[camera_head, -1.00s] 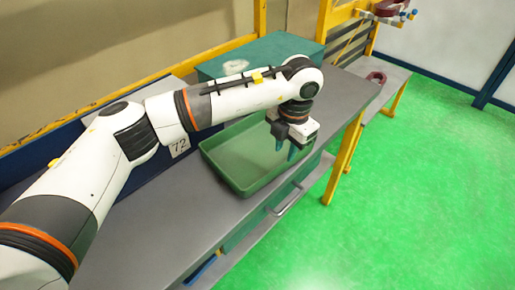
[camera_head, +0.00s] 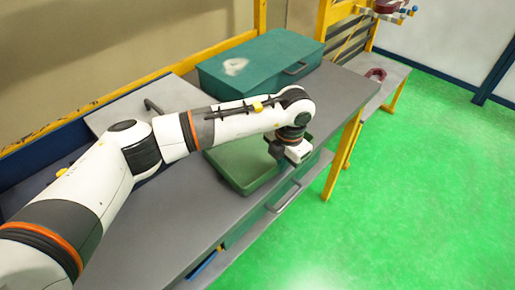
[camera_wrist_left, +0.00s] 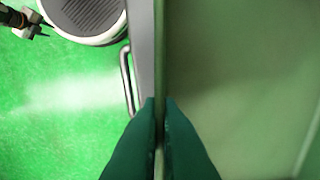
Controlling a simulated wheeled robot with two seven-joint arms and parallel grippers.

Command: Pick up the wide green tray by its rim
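The wide green tray (camera_head: 236,172) lies on the grey workbench, partly hidden behind my left arm. My left gripper (camera_head: 296,158) is over the tray's right-hand rim, with its fingertips hidden in the head view. In the left wrist view the two dark green fingers (camera_wrist_left: 159,104) stand on either side of the tray rim (camera_wrist_left: 160,50), close against it with almost no gap. The tray's inside (camera_wrist_left: 240,90) fills the right of that view.
A teal case (camera_head: 262,64) stands on the bench (camera_head: 165,225) behind the tray. A drawer handle (camera_head: 284,197) sticks out of the bench front, also in the left wrist view (camera_wrist_left: 127,80). The green floor (camera_head: 420,200) to the right is clear.

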